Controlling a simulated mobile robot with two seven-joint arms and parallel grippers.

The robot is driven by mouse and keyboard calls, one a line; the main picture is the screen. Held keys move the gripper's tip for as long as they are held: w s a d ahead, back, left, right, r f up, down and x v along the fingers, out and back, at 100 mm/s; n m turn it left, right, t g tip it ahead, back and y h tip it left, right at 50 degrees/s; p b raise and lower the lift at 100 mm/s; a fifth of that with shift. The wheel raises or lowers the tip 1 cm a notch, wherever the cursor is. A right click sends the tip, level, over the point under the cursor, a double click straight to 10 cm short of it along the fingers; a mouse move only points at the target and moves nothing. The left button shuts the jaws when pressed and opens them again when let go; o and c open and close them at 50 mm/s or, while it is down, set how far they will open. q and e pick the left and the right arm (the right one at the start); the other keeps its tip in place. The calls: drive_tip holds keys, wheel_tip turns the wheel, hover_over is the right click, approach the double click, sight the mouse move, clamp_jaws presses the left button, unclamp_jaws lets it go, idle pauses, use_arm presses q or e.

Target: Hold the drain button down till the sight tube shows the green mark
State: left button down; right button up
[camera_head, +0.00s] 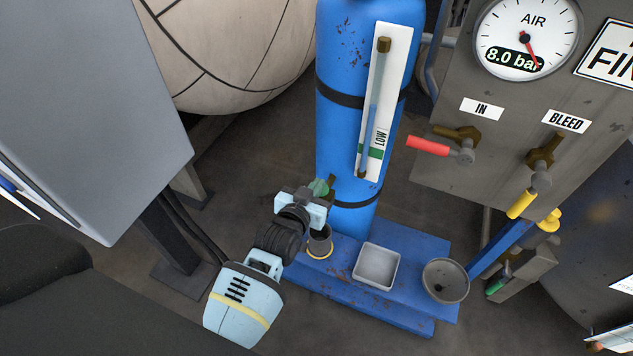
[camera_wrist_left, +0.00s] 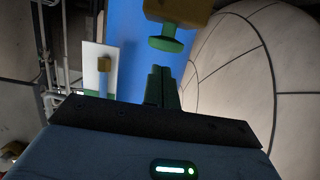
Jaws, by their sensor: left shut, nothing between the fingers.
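The sight tube (camera_head: 374,105) stands on a white board on the blue tank (camera_head: 340,60). Its lower part looks blue to well above the green mark (camera_head: 370,152), beside the word LOW; the exact level is hard to read. My left gripper (camera_head: 321,187) is at the tank's lower front, its fingers shut and empty. In the left wrist view, the green drain button (camera_wrist_left: 172,41) sits under a brass block (camera_wrist_left: 178,10). The shut fingers (camera_wrist_left: 162,84) point at it, with a small gap showing between. In the head view the gripper mostly hides the button. My right gripper is out of view.
The blue base (camera_head: 415,255) carries a grey tray (camera_head: 377,266), a round bowl (camera_head: 446,280) and a small dark cup (camera_head: 320,241) under my gripper. To the right is a panel with an AIR gauge (camera_head: 527,38) reading 8.0 bar, a red-handled valve (camera_head: 430,146) and a yellow-handled valve (camera_head: 521,204).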

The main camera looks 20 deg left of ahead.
use_arm(q)
drive_tip(key=shift+f, duration=0.5)
drive_tip(key=shift+w+f, duration=0.1)
drive_tip(key=shift+w, duration=0.05)
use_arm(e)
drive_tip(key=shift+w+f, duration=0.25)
use_arm(q)
drive_tip(key=shift+f+b, duration=0.4)
drive_tip(key=shift+f, duration=0.45)
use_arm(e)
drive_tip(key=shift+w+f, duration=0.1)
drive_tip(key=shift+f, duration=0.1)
use_arm(q)
drive_tip(key=shift+f, duration=0.15)
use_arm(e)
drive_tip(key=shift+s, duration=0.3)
